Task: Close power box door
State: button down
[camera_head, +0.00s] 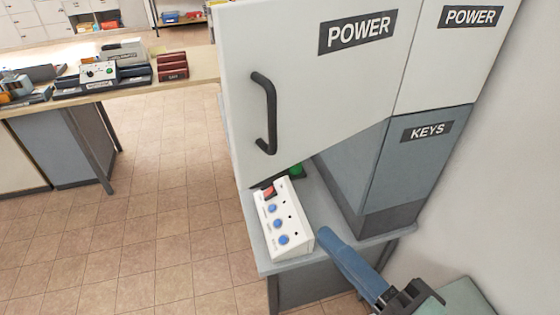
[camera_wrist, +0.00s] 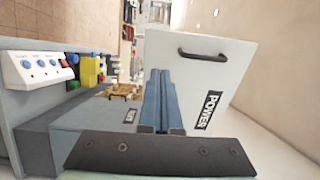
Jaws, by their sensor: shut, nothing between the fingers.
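The white power box door (camera_head: 325,85) has a POWER label and a black handle (camera_head: 264,112). It stands swung out from the white power box panel (camera_head: 455,55), which also has a POWER label. In the wrist view the door (camera_wrist: 195,75) stands out beyond my fingertips, with its handle (camera_wrist: 203,55) on the far part. My gripper (camera_head: 326,236) is shut and empty, its blue fingers below the door and in front of the grey KEYS box. In the wrist view my gripper (camera_wrist: 159,74) overlaps the door's near edge; I cannot tell whether it touches.
The grey KEYS box (camera_head: 424,160) is under the power box. A white panel with blue buttons (camera_head: 285,218) sits on the grey ledge at its left. A desk (camera_head: 100,95) with office items stands at the back left. The tiled floor (camera_head: 170,190) at left is clear.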

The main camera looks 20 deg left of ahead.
aim_at(255, 168)
jog(key=p+x, duration=0.2)
jog(key=x, duration=0.4)
jog(key=p+x, duration=0.3)
jog(key=x, duration=0.4)
jog(key=shift+s+a+r, duration=0.15)
jog(key=shift+a, duration=0.25)
jog(key=shift+w+a+p, duration=0.3)
